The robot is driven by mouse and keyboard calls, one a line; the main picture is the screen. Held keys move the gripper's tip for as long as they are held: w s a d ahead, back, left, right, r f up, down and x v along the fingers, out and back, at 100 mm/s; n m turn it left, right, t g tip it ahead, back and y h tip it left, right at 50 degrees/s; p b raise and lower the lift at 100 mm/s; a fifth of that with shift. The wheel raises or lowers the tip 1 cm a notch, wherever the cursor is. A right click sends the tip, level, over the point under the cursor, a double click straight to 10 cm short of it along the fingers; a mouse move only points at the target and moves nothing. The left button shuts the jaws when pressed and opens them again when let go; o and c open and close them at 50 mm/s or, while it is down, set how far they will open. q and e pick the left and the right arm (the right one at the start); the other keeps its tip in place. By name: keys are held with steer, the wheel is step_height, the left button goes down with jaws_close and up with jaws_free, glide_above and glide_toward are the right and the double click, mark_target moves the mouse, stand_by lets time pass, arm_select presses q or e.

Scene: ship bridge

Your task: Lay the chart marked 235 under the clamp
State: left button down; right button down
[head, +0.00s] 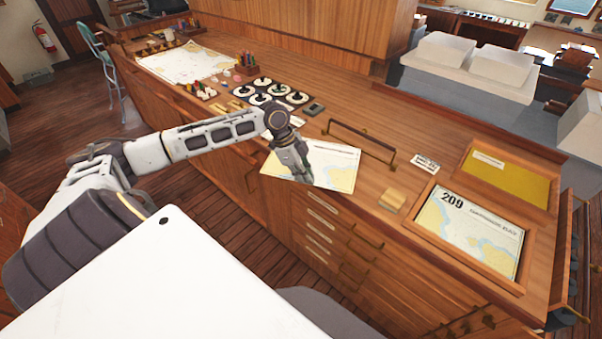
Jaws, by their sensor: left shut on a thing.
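A chart (335,168) with pale land and blue sea lies at the front edge of the wooden counter, partly overhanging it. No number can be read on it, and my gripper hides part of it. My left gripper (305,178) is shut on this chart near its front edge. A dark bar on two end posts, apparently the clamp (362,142), stands just behind and to the right of the chart. The chart's far edge is near the bar; I cannot tell whether it passes beneath. My right gripper is out of view.
A chart marked 209 (465,228) lies in a wooden tray (417,229) at the right. A yellow-bottomed tray (508,182), a small wooden block (392,200) and a label card (425,163) are nearby. Round instruments (262,98) and another chart (185,63) lie further left.

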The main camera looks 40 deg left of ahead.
mark_target(316, 175)
arm_select(q)
steer(key=shift+d+r+m+g, duration=0.1)
steer(key=shift+d+m+g, duration=0.15)
steer(key=shift+m, duration=0.5)
steer(key=shift+d+r+m+g, duration=0.1)
steer(key=shift+m+g, duration=0.25)
steer(key=shift+m, duration=0.45)
steer(key=shift+d+m+g, duration=0.2)
steer(key=shift+m+g, duration=0.1)
steer(key=shift+m, duration=0.45)
steer(key=shift+w+f, duration=0.1)
steer(key=shift+w, duration=0.05)
steer(key=shift+w+f+b, duration=0.4)
steer(key=shift+f+b, duration=0.05)
steer(key=shift+b, duration=0.35)
steer(key=shift+w+d+f+b, duration=0.2)
steer(key=shift+w+f+b, duration=1.7)
steer(key=shift+b, duration=0.7)
steer(key=shift+p, duration=0.5)
steer(key=shift+f+p, duration=0.4)
steer(key=shift+f, duration=0.45)
